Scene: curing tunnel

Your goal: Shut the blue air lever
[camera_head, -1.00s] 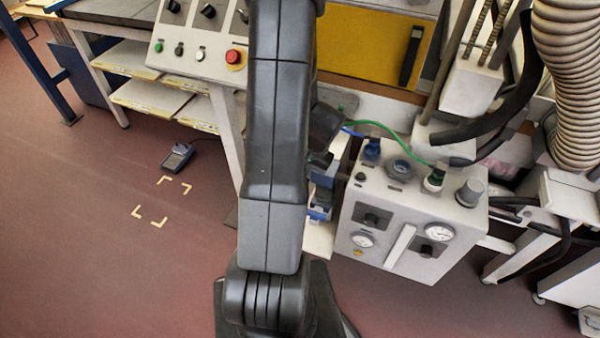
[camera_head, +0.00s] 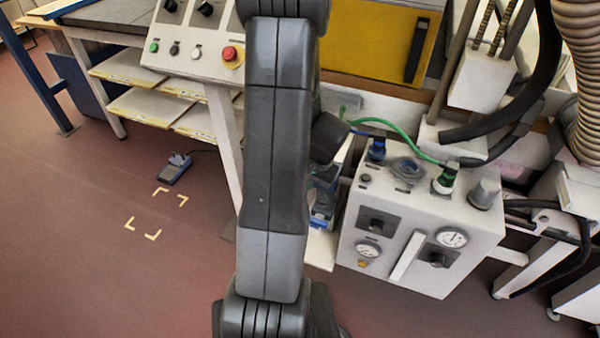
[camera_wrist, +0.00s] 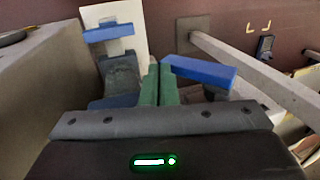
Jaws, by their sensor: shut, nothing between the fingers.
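In the wrist view my gripper (camera_wrist: 159,76) is shut, with its green finger pads together and nothing between them. A blue bar (camera_wrist: 202,72), which looks like a lever handle, lies just right of the fingertips, close to or touching the right finger; I cannot tell which. A second blue bar (camera_wrist: 108,33) sits farther off at upper left, across a pale plate. I cannot tell which bar is the air lever. In the head view, blue parts (camera_head: 322,208) show beside the white control box (camera_head: 400,240), partly behind my arm. My gripper is hidden there.
A green hose (camera_head: 395,130) runs to the white box's top fittings. A grey beam (camera_wrist: 255,75) crosses the right of the wrist view, and a large grey surface (camera_wrist: 40,85) stands at left. A button panel (camera_head: 190,40) is upper left. The red floor at left is mostly clear.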

